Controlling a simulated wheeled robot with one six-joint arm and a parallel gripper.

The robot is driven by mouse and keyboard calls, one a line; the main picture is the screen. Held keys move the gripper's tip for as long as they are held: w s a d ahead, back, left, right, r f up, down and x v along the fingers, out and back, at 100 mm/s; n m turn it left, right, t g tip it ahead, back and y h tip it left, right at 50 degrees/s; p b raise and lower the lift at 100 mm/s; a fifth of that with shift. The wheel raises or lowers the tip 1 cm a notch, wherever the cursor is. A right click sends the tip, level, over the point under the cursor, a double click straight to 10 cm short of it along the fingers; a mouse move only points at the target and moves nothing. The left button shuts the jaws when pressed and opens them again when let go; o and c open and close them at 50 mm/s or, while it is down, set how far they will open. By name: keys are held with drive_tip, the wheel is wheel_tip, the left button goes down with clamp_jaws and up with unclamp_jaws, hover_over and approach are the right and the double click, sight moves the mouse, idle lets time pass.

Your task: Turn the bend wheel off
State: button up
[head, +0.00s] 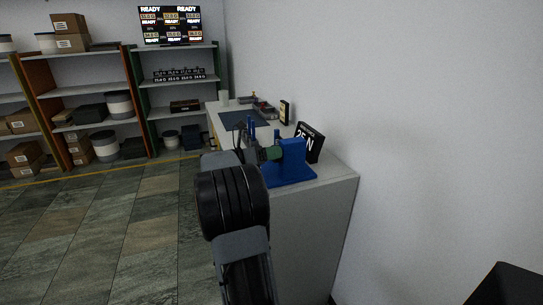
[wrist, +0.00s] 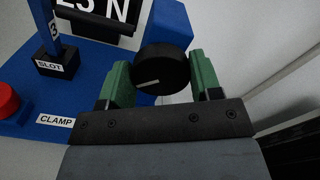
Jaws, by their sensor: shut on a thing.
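The bend wheel (wrist: 163,66) is a black round knob with a white line across its face, in the wrist view. It is mounted on the blue press (wrist: 171,22), which also shows on the bench in the head view (head: 292,156). The white line lies slightly tilted, left of the knob's middle. My gripper (wrist: 158,80) has its two green fingers on either side of the knob and is shut on it. In the head view my gripper (head: 269,154) is at the press, and the wheel is hidden there.
A display reading "25 N" (head: 309,143) stands behind the press. A red button (wrist: 7,100), a CLAMP label (wrist: 55,121) and a SLOT block (wrist: 55,63) are on the blue base at left. A wall is close on the right. Open floor (head: 110,235) lies left of the bench.

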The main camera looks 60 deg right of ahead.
drive_tip(key=n+p, duration=1.1)
drive_tip(key=n, duration=0.8)
drive_tip(key=shift+p, duration=0.35)
drive_tip(key=n+p, duration=0.3)
drive_tip(key=n, duration=0.1)
drive_tip(key=shift+f+p, duration=0.2)
drive_tip(key=shift+p, duration=0.1)
drive_tip(key=shift+f+n+p, duration=0.1)
drive_tip(key=shift+n+p, duration=0.6)
drive_tip(key=shift+n, duration=0.2)
drive_tip(key=shift+f, duration=0.1)
drive_tip(key=o, duration=0.9)
